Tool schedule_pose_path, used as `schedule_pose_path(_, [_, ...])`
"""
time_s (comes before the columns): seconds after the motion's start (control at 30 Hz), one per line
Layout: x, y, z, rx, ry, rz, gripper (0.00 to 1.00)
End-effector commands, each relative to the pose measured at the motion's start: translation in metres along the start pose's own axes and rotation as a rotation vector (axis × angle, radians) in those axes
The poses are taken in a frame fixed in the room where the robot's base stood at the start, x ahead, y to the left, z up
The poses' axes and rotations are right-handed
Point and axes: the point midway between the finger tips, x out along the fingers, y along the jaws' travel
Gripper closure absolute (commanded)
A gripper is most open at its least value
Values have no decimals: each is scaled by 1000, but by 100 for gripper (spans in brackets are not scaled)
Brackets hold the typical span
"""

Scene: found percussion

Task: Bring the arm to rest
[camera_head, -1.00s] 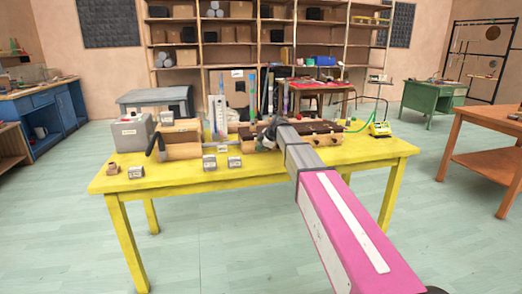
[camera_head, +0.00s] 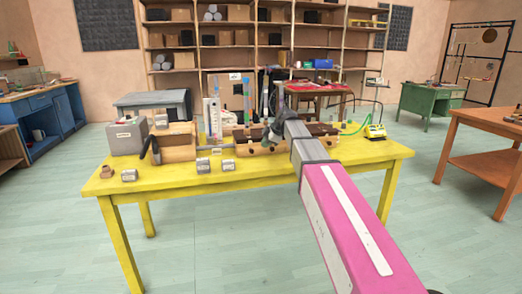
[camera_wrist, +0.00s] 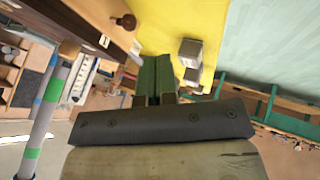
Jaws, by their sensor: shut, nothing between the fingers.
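My arm's pink link (camera_head: 345,235) reaches over the yellow table (camera_head: 150,190) from the lower right. My gripper (camera_head: 270,140) is at its far end, low over the wooden blocks in the middle of the table; its fingers are small and partly hidden there. In the wrist view my gripper (camera_wrist: 155,62) shows two green-padded fingers pressed together, with nothing between them. A small grey block (camera_wrist: 190,48) lies on the yellow table just beyond and to the right of the fingertips.
A dark brown wooden piece (camera_wrist: 90,25) and a green-banded rod (camera_wrist: 40,125) are close on the wrist view's left. Small labelled blocks (camera_head: 203,166) line the table's front. Floor in front is clear.

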Motion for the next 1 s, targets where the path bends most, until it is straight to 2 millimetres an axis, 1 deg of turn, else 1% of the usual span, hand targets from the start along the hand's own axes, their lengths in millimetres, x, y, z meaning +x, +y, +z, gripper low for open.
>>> schedule_pose_path(0.03, [-6, 0, 0, 0, 0, 1, 100])
schedule_pose_path(0.1, [-10, -1, 0, 0, 0, -1, 100])
schedule_pose_path(0.2, [-11, -6, 4, 19, -6, -6, 100])
schedule_pose_path(0.27, [-8, -16, 11, 59, -18, -14, 100])
schedule_pose_path(0.37, [4, -48, 34, 184, -59, -37, 100])
schedule_pose_path(0.47, [18, -92, 63, 368, -122, -61, 100])
schedule_pose_path(0.5, [24, -112, 75, 448, -151, -69, 100])
schedule_pose_path(0.57, [31, -140, 93, 564, -195, -78, 100])
schedule_pose_path(0.6, [35, -158, 104, 641, -227, -82, 100])
schedule_pose_path(0.67, [40, -187, 119, 756, -273, -84, 100])
schedule_pose_path(0.7, [43, -206, 129, 830, -306, -84, 100])
schedule_pose_path(0.77, [46, -234, 143, 944, -355, -80, 100])
schedule_pose_path(0.8, [48, -254, 152, 1018, -388, -75, 100])
schedule_pose_path(0.87, [50, -282, 164, 1127, -440, -65, 100])
schedule_pose_path(0.9, [50, -301, 171, 1199, -473, -55, 100])
schedule_pose_path(0.97, [50, -329, 181, 1303, -525, -37, 100])
schedule_pose_path(1.0, [49, -347, 188, 1369, -560, -23, 100])
